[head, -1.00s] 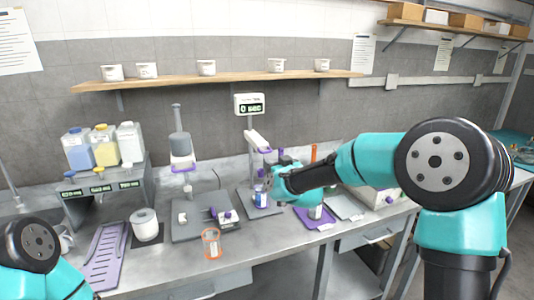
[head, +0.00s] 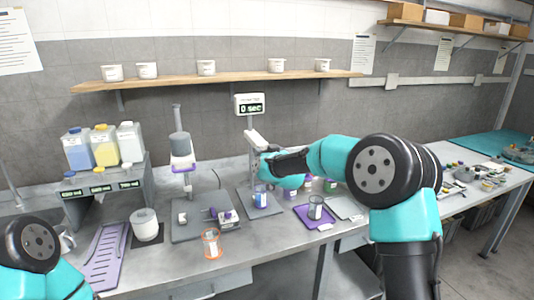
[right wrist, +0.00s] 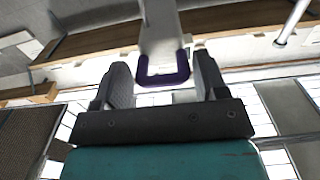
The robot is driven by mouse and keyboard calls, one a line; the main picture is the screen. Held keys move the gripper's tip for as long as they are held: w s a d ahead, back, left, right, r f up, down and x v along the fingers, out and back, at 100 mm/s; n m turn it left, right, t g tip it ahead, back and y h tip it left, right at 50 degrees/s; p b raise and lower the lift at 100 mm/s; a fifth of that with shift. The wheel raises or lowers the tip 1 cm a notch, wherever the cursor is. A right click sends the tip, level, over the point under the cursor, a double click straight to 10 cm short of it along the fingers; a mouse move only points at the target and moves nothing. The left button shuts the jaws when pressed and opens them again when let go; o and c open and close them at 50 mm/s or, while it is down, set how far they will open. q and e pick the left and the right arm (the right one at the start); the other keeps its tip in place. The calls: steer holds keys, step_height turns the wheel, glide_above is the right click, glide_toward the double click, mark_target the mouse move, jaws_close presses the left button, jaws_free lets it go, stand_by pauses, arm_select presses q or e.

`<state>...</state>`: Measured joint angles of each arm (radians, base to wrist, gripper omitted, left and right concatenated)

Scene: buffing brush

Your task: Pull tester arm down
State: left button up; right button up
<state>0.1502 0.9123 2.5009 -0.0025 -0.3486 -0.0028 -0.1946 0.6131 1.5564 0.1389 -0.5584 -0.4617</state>
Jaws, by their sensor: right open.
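The tester is a grey stand with a display reading "0 sec" (head: 249,104) above it. Its white tester arm (head: 256,138) is raised and angled. In the right wrist view the tester arm (right wrist: 160,30) ends in a purple U-shaped piece (right wrist: 163,73). My right gripper (head: 266,155) is at the tester arm in the head view. In the right wrist view my open right gripper (right wrist: 163,82) has one finger on each side of the purple end. I cannot tell whether they touch. A small blue-labelled jar (head: 260,198) stands below on the tester base. My left gripper is out of view.
A purple tray (head: 314,217) with a jar stands to the right. The counter front is mostly clear.

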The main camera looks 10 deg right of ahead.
steer(key=shift+c, duration=0.5)
steer(key=c, duration=0.9)
step_height(320, 180, down, 12)
steer(key=shift+d+f, duration=0.1)
steer(key=o, duration=1)
steer(key=shift+d, duration=0.1)
steer(key=s+d, duration=0.2)
steer(key=s, duration=1.5)
steer(key=shift+s, duration=0.15)
